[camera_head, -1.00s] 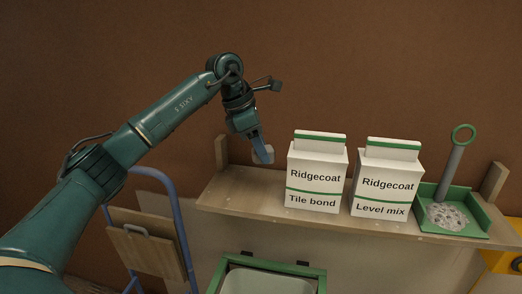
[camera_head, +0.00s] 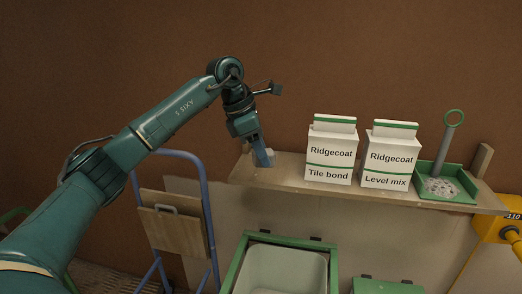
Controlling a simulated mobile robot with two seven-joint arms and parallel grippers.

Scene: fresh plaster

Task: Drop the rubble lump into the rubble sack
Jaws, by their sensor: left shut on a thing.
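My left gripper (camera_head: 263,157) points down in front of the left end of the wooden shelf. It is shut on a small pale grey rubble lump (camera_head: 270,153), which is mostly hidden by the fingers. The likely rubble sack (camera_head: 285,268) is a pale, open-topped liner in a green frame (camera_head: 238,267) below the shelf. The frame's lower part is cut off by the picture edge. The gripper is higher in the picture than this opening. My right gripper is not in view.
The shelf (camera_head: 290,174) holds a Tile bond bag (camera_head: 331,152), a Level mix bag (camera_head: 388,157) and a green tray (camera_head: 458,196) with a grey-handled tool. A blue hand truck (camera_head: 205,200) with a wooden board stands left. Another green object (camera_head: 385,286) is at the bottom.

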